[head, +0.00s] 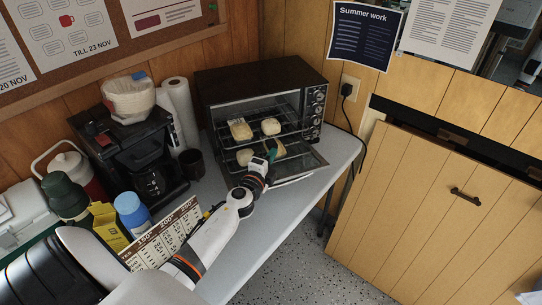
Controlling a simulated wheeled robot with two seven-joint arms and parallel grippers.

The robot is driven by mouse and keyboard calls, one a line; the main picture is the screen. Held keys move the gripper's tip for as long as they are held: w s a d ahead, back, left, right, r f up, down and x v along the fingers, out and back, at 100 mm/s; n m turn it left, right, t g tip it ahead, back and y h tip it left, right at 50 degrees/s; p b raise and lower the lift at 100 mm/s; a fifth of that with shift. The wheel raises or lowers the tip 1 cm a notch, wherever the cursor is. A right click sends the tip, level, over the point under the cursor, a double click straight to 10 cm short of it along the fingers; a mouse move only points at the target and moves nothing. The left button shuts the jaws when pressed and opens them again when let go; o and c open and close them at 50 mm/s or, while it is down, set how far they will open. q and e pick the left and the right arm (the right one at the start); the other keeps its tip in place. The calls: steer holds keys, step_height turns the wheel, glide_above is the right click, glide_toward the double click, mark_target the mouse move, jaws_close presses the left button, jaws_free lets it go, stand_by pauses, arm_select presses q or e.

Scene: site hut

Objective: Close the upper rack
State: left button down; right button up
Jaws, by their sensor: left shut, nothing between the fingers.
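The toaster oven (262,78) stands on the counter against the wall, its door (304,162) folded down open. The upper rack (254,134) is a wire shelf inside it and bears two pale bread-like pieces (271,126) (240,129). How far the rack sticks out is hard to tell. Below it, more pieces (245,157) lie on a lower level. My left gripper (271,153) is shut and empty at the oven's open front, over the lowered door and in front of the racks. It partly hides the lower level. My right gripper is not in view.
A printed card (165,234), blue-lidded jar (132,210) and yellow box (108,226) are near my left arm. The counter (262,221) right of my arm is clear.

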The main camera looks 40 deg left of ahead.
mark_target(268, 147)
arm_select(q)
steer(key=shift+w+a+b, duration=0.3)
steer(key=shift+w+a, duration=0.25)
steer(key=shift+a, duration=0.3)
steer(key=shift+w+a+b, duration=0.25)
steer(key=shift+w+a, duration=0.3)
steer(key=shift+a, duration=0.25)
steer(key=shift+s, duration=0.1)
steer(key=shift+d, duration=0.1)
